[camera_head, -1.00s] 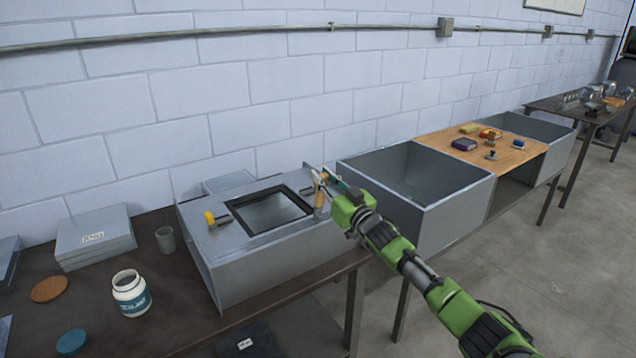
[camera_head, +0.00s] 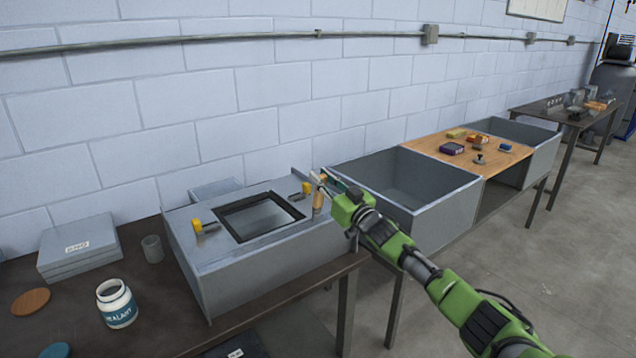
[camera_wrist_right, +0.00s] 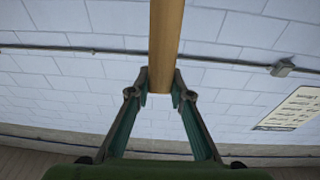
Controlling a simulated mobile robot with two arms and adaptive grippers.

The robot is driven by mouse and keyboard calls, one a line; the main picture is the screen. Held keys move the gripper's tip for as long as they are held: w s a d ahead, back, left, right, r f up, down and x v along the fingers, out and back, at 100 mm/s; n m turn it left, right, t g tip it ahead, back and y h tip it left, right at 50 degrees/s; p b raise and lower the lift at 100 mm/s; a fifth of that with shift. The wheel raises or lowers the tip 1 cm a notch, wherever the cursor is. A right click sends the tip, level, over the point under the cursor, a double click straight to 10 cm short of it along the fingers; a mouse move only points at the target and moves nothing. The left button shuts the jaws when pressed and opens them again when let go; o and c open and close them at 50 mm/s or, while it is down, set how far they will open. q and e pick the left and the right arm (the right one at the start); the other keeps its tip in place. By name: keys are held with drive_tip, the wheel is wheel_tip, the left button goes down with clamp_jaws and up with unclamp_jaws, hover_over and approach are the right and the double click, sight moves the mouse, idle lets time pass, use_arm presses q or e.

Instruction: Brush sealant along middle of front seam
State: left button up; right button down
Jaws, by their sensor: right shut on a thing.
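My right gripper (camera_head: 327,183) is shut on a wooden-handled tool, probably the brush (camera_head: 318,200), near the right end of the grey duct box. In the right wrist view, the handle (camera_wrist_right: 166,45) runs up from between the fingertips (camera_wrist_right: 161,88). The bristles cannot be made out. The duct box (camera_head: 240,275) lies on the dark table with its long front face toward me. Its top has a square opening with a black frame (camera_head: 258,236). The sealant jar (camera_head: 117,306), white with a blue label, stands open left of the box. My left gripper is out of view.
Yellow-handled clamps sit left (camera_head: 197,225) and right (camera_head: 306,188) of the opening. A grey cup (camera_head: 152,249), stacked grey boxes (camera_head: 78,256) and an orange disc (camera_head: 30,302) lie at left. An open grey bin (camera_head: 438,205) and a wooden board (camera_head: 465,165) are at right.

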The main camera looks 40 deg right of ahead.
drive_tip(key=shift+d, duration=0.1)
drive_tip(key=d+b, duration=0.1)
drive_tip(key=d, duration=0.2)
idle(0.5)
drive_tip(key=shift+w, duration=0.1)
wheel_tip(320, 180, up, 7)
drive_tip(key=p, duration=0.5)
idle(0.6)
